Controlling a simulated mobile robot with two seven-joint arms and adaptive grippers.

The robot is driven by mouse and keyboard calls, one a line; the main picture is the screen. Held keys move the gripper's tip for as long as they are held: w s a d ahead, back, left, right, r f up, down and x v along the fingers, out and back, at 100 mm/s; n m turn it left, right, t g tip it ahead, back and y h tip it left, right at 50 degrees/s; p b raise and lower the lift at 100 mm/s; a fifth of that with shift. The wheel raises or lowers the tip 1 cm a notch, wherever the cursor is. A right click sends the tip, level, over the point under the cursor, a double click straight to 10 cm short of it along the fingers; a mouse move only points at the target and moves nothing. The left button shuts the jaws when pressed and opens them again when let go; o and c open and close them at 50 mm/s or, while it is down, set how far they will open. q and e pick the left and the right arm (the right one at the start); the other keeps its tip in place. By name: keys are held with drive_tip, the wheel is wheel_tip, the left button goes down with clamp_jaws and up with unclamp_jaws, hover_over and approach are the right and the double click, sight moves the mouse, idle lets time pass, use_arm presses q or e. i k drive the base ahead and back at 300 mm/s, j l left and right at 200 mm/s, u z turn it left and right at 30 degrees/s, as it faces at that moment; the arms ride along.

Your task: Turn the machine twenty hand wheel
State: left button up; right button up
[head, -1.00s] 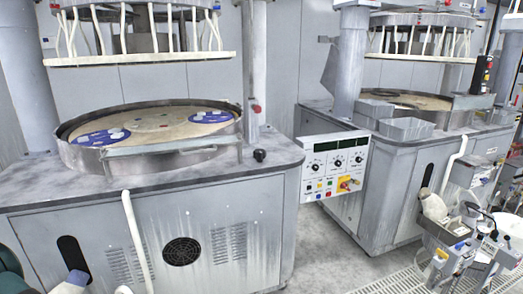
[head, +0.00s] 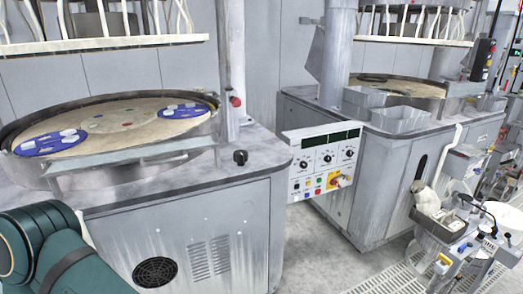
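Two grey polishing machines are in the head view. The near machine (head: 150,205) fills the left, and the far machine (head: 385,165) stands to the right. No machine number is legible. A small black knob (head: 240,157) stands on the near machine's top at its right corner; I cannot tell whether it is the hand wheel. A control panel (head: 322,160) between the machines carries several black dials, coloured buttons and a red-and-yellow switch (head: 335,181). Part of my dark green arm shows at the lower left. Neither gripper is in view.
The near platen (head: 115,124) holds blue carriers (head: 50,142) behind a metal rim. A grey column (head: 231,70) rises beside it. Bare floor (head: 310,250) lies between the machines. Containers and hoses (head: 455,215) crowd the right side.

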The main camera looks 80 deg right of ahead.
sight(240, 156)
drive_tip(key=l+z, duration=0.85)
drive_tip(key=i+j, duration=0.05)
